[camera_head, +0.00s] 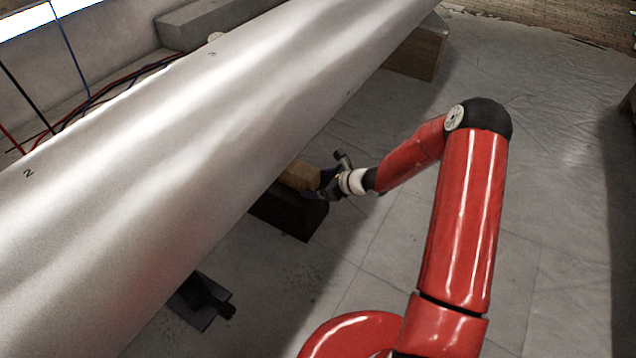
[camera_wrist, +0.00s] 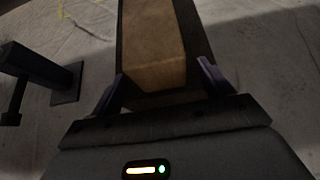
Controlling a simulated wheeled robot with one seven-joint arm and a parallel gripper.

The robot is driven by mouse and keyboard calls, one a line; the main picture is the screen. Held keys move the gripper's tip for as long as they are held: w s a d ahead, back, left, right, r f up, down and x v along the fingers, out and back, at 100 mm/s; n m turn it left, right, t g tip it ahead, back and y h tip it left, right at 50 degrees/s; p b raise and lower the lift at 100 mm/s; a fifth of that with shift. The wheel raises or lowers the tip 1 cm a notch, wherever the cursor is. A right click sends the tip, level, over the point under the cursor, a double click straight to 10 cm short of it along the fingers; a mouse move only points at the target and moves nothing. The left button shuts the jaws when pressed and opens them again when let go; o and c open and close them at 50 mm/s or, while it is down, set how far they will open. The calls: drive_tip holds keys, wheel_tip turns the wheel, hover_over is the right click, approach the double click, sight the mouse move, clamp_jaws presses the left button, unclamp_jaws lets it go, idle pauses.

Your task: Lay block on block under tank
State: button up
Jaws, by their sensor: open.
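The long silver tank (camera_head: 190,130) crosses the head view diagonally. A tan wooden block (camera_head: 299,176) pokes out from under its near side. It appears to lie on a dark block (camera_head: 300,217), with its far end hidden by the tank. In the wrist view the tan block (camera_wrist: 155,50) lies lengthwise ahead, with dark block edges (camera_wrist: 202,40) showing beside it. My gripper (camera_head: 325,180) is at the tan block's near end. In the wrist view its open fingers (camera_wrist: 160,85) stand to either side of that end; contact cannot be told.
Another wooden block (camera_head: 416,52) sits under the tank's far end. A dark metal stand (camera_head: 203,302) is on the floor below the tank at lower left; a dark stand (camera_wrist: 38,68) shows left in the wrist view. Cables (camera_head: 90,98) run behind.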

drive_tip(key=p+v, duration=0.1)
drive_tip(key=v, duration=0.7)
drive_tip(key=s+a+r+n+g+h+p, duration=0.1)
drive_tip(key=s+a+r+n+g+p, duration=0.1)
drive_tip(key=s+r+n, duration=0.75)
drive_tip(key=s+a+r+n+g+h+p, duration=0.25)
drive_tip(key=r+n, duration=0.25)
drive_tip(key=r, duration=0.9)
drive_tip(key=s+d+r+n+t+h+p, duration=0.1)
drive_tip(key=s+d+r+n+h+p, duration=0.1)
drive_tip(key=s+r, duration=0.6)
drive_tip(key=s+d+r+n+t+h+p, duration=0.2)
drive_tip(key=s+d+r+n+h, duration=0.2)
drive_tip(key=s+r+n, duration=0.3)
drive_tip(key=s+d+n, duration=0.1)
drive_tip(key=s, duration=0.3)
drive_tip(key=shift+s+d+r+n+p, duration=0.15)
drive_tip(key=shift+d+r+n+p, duration=0.2)
drive_tip(key=shift+d+p, duration=0.05)
